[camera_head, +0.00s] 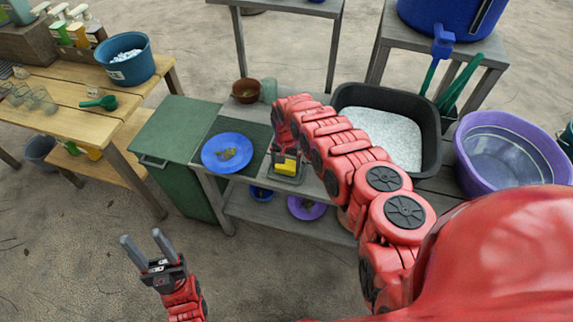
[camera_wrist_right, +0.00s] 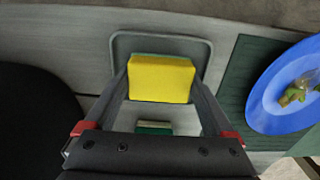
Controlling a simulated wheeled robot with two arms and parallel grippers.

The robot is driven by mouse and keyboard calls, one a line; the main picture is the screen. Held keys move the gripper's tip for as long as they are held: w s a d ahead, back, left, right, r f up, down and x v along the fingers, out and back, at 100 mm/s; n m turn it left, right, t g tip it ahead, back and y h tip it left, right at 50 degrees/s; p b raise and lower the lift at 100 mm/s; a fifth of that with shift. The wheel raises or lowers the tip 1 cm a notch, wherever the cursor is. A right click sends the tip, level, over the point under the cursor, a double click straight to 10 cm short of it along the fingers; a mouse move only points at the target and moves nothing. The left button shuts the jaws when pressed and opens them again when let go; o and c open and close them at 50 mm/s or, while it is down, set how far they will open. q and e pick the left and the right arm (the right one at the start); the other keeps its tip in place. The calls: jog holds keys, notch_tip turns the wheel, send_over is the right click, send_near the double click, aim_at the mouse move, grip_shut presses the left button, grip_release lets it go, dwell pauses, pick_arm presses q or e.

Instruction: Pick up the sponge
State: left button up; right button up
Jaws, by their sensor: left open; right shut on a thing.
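A yellow sponge with a green layer (camera_wrist_right: 161,79) is between the two fingers of my right gripper (camera_wrist_right: 160,88) in the right wrist view. The gripper is shut on it, over a grey tray (camera_wrist_right: 200,48) with a raised rim. The sponge (camera_head: 286,167) also shows in the head view, below my right gripper (camera_head: 285,152); I cannot tell its exact height over the tray. A second green and pale item (camera_wrist_right: 154,127) lies lower in the tray. My left gripper (camera_head: 145,244) is open and empty over the floor at the lower left.
A blue plate with scraps (camera_head: 227,152) sits left of the tray. A brown pot (camera_head: 246,91) stands behind. A black basin (camera_head: 390,105) and a purple tub of water (camera_head: 510,150) are to the right. A green bin (camera_head: 175,130) and a wooden table (camera_head: 85,90) are left.

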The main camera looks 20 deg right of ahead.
aim_at(287, 163)
jog(key=shift+w+r, duration=0.15)
jog(key=shift+r, duration=0.4)
jog(key=shift+d+r, duration=0.1)
jog(key=shift+r, duration=0.3)
notch_tip(287, 163, up, 6)
jog(key=shift+b, duration=0.65)
jog(key=shift+r, duration=0.85)
